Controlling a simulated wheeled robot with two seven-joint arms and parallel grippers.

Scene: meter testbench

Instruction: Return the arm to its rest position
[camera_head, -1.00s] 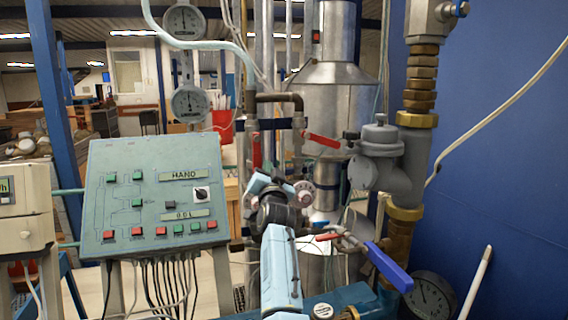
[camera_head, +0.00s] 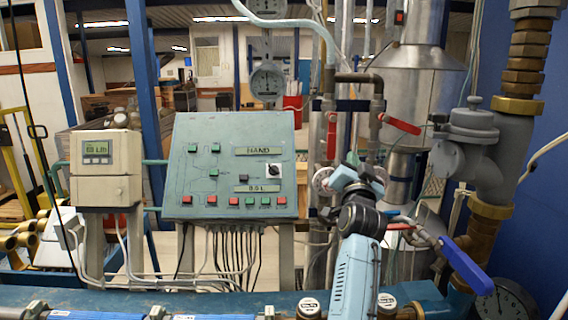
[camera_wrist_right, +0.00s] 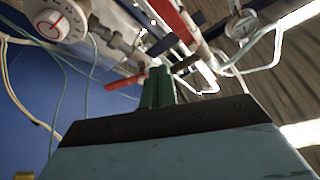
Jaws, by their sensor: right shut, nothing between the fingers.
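My right arm (camera_head: 357,270) comes up from the bottom of the head view, light blue with a black joint. Its wrist is in front of the pipework, right of the control panel. The fingertips are hidden in the head view. In the right wrist view my right gripper (camera_wrist_right: 158,85) shows dark green fingers close together, with nothing held. They point toward pipes and red valve levers; I cannot tell the gap to them. My left gripper is not in view.
The green-grey control panel (camera_head: 236,160) and a beige display unit (camera_head: 105,168) stand left of the arm. Red-handled valves (camera_head: 400,125), a blue lever (camera_head: 467,265) and a grey valve body (camera_head: 480,140) are close on the right. A blue pipe (camera_head: 215,300) runs along the front.

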